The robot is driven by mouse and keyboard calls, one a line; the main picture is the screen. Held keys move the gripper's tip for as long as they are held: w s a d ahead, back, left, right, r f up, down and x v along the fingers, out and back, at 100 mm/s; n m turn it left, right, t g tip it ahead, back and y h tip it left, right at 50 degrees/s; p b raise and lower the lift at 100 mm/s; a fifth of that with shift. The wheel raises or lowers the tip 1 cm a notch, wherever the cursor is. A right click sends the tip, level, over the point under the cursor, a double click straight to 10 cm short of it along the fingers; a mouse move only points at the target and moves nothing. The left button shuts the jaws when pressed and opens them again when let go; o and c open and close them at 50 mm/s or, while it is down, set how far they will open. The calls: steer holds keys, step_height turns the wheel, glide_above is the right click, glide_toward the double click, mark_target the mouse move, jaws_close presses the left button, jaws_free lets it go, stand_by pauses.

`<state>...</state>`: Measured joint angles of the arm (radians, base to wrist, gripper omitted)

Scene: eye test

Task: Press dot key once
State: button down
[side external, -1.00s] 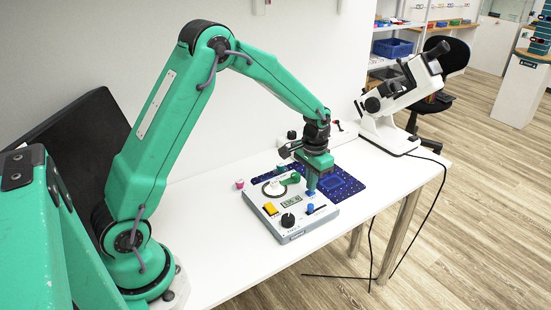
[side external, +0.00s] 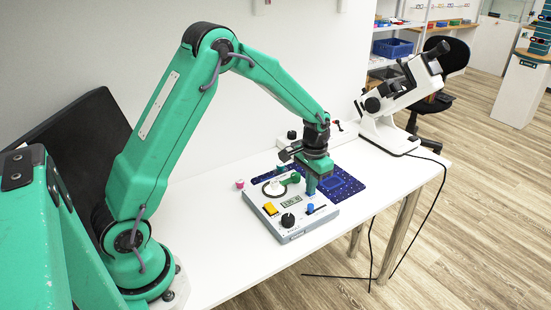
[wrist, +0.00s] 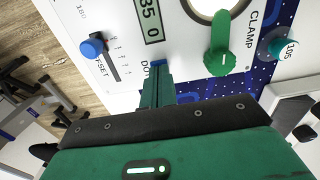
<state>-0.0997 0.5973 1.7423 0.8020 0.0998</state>
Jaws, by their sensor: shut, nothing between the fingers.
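The dot key is a small blue key (wrist: 157,63) on the white console (side external: 292,236), beside a partly covered label starting "DO" in the wrist view. My gripper (wrist: 158,68) is shut and empty, with its green fingers pointing down at the key and covering much of it. In the side view, my gripper (side external: 311,191) stands upright over the key's place near the console's back right edge. The fingertips are at or very close to the key; I cannot tell whether they touch it or whether it is pressed down.
Near the fingers are a green clamp lever (wrist: 219,60), a blue offset slider (wrist: 92,48) and a display (wrist: 151,20). The console also carries a yellow button (side external: 270,209) and a black knob (side external: 288,220). A dark blue mat (side external: 347,183) lies behind; a white instrument (side external: 388,120) stands farther right.

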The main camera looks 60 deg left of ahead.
steer(key=shift+r, duration=0.15)
step_height(320, 180, up, 8)
stand_by(1.3)
steer(key=shift+r, duration=0.85)
stand_by(5.3)
